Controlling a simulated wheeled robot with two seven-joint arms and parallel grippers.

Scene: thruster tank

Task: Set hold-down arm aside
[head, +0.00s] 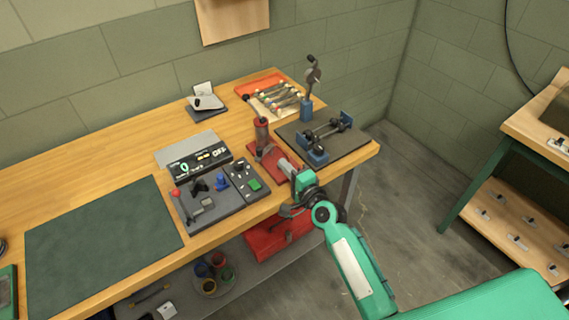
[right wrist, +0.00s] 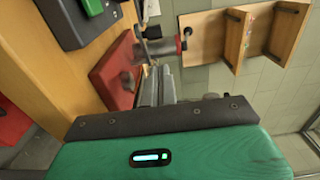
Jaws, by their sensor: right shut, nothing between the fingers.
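I cannot tell for certain which part is the hold-down arm. A dark arm with a round grey piece (head: 313,75) stands up from a blue post (head: 306,109) at the back of a dark mat. A red fixture (head: 271,165) with an upright red and grey cylinder (head: 261,132) sits nearer the bench's front edge. My right gripper (head: 285,168) reaches in over the red fixture from the front. In the right wrist view, its fingers (right wrist: 160,82) are together and empty beside the red base (right wrist: 113,75). My left gripper is not in view.
The dark mat (head: 352,145) carries a blue-ended cradle with a dark bar (head: 327,135). A grey control panel (head: 215,207) sits left of the red fixture. The green mat (head: 100,240) is bare. A shelf with a red box (head: 270,240) runs below.

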